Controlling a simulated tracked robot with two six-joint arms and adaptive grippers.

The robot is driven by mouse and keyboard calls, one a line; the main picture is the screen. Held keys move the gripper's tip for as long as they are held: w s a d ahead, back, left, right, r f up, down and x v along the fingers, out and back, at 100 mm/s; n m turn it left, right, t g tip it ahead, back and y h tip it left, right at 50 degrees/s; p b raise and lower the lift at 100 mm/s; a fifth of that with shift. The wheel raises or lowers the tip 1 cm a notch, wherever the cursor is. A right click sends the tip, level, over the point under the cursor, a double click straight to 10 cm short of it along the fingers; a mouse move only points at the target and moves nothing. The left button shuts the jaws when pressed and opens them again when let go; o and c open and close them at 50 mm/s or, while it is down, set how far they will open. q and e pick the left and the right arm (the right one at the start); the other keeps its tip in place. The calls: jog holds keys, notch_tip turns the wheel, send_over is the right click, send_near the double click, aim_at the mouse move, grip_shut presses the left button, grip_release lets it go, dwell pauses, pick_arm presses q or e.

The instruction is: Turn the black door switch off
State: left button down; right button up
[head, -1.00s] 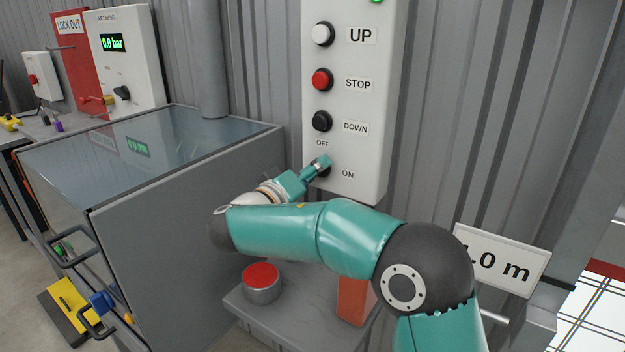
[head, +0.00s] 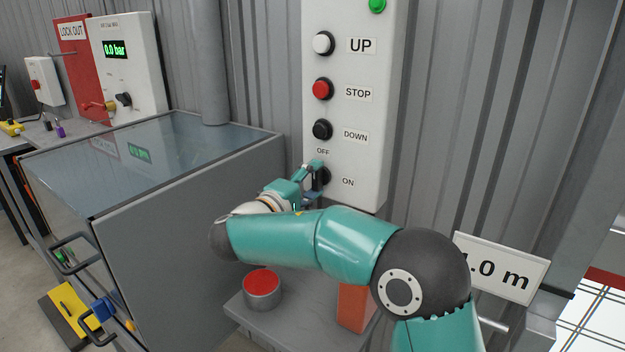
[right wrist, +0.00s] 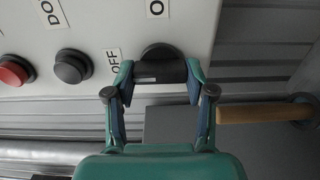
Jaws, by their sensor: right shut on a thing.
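The black door switch (head: 325,177) is a round knob low on the white control panel (head: 368,102). Its OFF label (head: 323,151) is above it and its ON label (head: 348,182) is to its right. My right gripper (head: 315,179) is shut on the switch. In the right wrist view the fingers (right wrist: 160,73) sit on both sides of the knob (right wrist: 160,62), which shows a small pale mark on its left part. The fingers partly cover the switch in the head view. My left gripper is not in view.
Above the switch are the black DOWN button (head: 322,130), red STOP button (head: 322,89) and white UP button (head: 323,43). A grey cabinet with a glass top (head: 150,155) stands at left.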

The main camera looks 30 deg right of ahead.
jog(key=shift+w+a+f, duration=0.1)
dwell(0.3)
jog(key=o, duration=1.2)
jog(key=shift+c, duration=0.2)
jog(key=v, duration=1.2)
jog(key=shift+f, duration=0.1)
